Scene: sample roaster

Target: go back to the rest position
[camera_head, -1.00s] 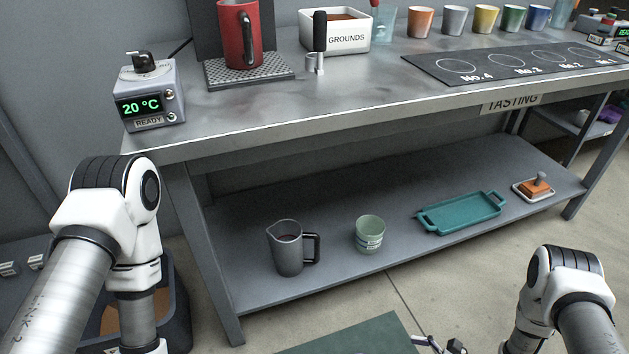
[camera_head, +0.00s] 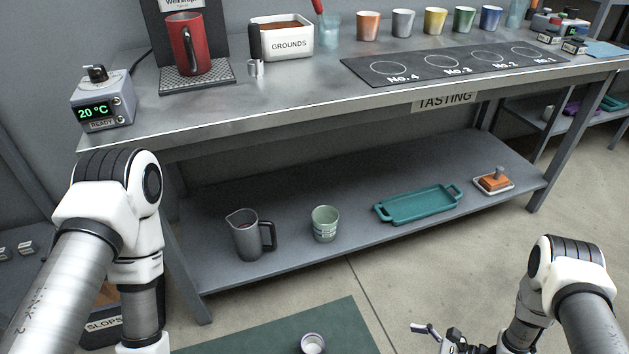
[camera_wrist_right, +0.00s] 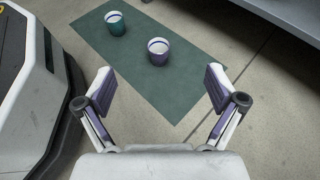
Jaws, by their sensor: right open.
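My right gripper (camera_wrist_right: 160,82) is open and empty in the right wrist view, with its two fingers spread wide above the floor. Its tip also shows at the bottom edge of the head view (camera_head: 440,338). Both my arms are bent low in front of the bench; the left arm comes in at the left, but its gripper is out of the frame.
The steel bench (camera_head: 300,100) stands ahead. Its lower shelf (camera_head: 290,258) carries a jug (camera_head: 245,238), a green cup (camera_head: 325,225) and a teal tray (camera_head: 420,205).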

